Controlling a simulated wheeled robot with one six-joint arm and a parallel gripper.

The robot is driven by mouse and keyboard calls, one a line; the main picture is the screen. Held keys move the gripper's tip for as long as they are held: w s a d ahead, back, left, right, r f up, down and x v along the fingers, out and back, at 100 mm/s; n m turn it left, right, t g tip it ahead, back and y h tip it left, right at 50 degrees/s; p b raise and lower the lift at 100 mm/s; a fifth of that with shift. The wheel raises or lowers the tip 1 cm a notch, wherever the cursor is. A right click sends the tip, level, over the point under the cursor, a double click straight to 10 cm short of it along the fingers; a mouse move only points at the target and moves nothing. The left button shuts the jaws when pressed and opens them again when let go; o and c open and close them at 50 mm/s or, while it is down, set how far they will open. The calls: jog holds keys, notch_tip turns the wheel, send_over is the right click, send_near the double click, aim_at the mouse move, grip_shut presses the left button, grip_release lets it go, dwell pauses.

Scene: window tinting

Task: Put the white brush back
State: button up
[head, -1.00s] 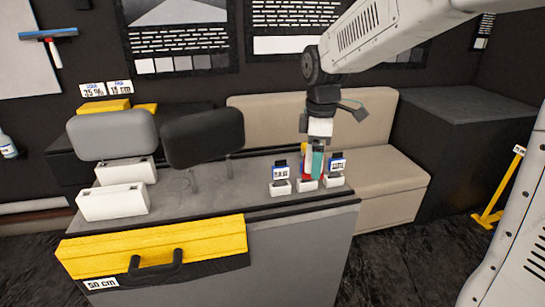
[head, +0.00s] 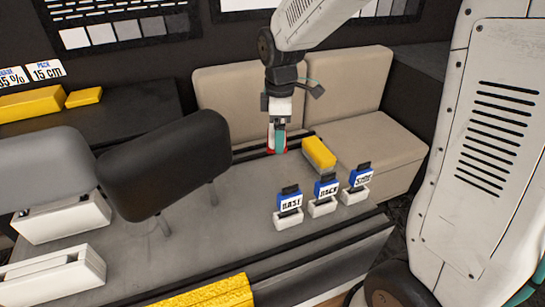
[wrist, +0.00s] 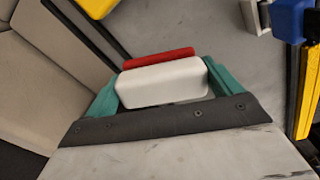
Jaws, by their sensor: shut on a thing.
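My gripper (head: 278,150) is over the far side of the grey bench, near its dark rear rails. In the wrist view its two teal fingers (wrist: 163,72) are shut on the white brush (wrist: 160,84), a pale rounded block. A red strip (wrist: 158,58) shows along its far edge. In the head view the held brush is mostly hidden by the finger, with only a little red and white showing. Whether it touches the bench top I cannot tell.
Three white holders (head: 323,206) with blue labelled blocks stand in a row at the bench's front right. A yellow block (head: 319,153) lies behind them. A dark headrest (head: 165,165) stands on posts at left. The grey bench top (head: 235,215) between is clear.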

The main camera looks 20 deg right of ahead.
notch_tip(320, 180, down, 10)
jog(key=shift+r, duration=0.15)
dwell(0.3)
jog(key=o, duration=0.7)
jog(key=shift+o, duration=0.2)
notch_tip(320, 180, up, 12)
jog(key=shift+r, duration=0.1)
jog(key=s+d+r+m, duration=0.1)
jog(key=s+r+m, duration=0.2)
jog(key=s, duration=1)
jog(key=s+d+r+m+t, duration=0.1)
jog(key=s+r+m, duration=0.3)
jog(key=s+m, duration=0.6)
jog(key=s+d, duration=0.1)
jog(key=s, duration=0.2)
jog(key=shift+r+m, duration=0.15)
jog(key=shift+m, duration=0.15)
